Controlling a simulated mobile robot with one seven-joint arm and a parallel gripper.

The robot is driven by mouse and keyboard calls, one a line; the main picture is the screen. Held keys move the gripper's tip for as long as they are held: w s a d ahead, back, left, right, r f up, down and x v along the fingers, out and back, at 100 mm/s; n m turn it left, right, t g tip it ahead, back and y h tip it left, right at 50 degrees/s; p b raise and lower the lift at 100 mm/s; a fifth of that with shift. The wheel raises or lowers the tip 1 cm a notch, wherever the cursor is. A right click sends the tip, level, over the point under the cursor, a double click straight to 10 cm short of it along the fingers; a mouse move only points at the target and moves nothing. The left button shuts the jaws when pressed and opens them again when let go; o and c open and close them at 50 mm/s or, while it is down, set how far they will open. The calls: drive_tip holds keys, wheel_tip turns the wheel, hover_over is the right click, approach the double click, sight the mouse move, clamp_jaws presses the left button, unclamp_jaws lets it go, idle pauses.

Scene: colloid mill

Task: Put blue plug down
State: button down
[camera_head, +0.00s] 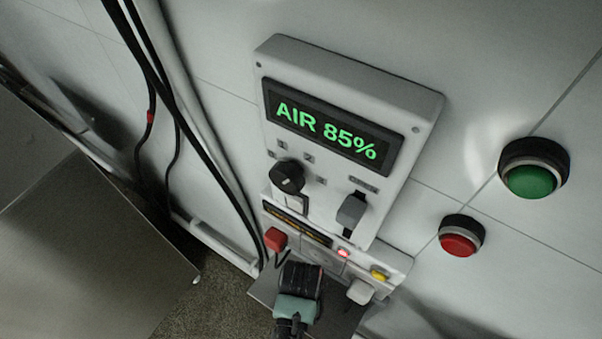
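A plug-like thing (297,306) shows at the bottom centre, with a dull teal body and a black ribbed end pointing up toward the wall panel. It is the only bluish thing in view, and I cannot tell for sure that it is the blue plug. A dark part leads from it off the bottom edge. It overlaps a metal plate (262,290) below the panel; I cannot tell whether it touches the plate. I can make out no gripper fingers.
The wall panel (425,105) reads "AIR 85%" and carries a black knob (287,177), a grey switch (351,211), a red button (275,239) and a yellow button (379,274). Green (530,181) and red (458,245) buttons sit right. Black cables (171,100) hang left.

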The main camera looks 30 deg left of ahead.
drive_tip(key=shift+f, duration=0.55)
drive_tip(key=shift+c, duration=1.9)
unclamp_jaws()
wheel_tip(320, 180, up, 13)
drive_tip(key=p, duration=0.1)
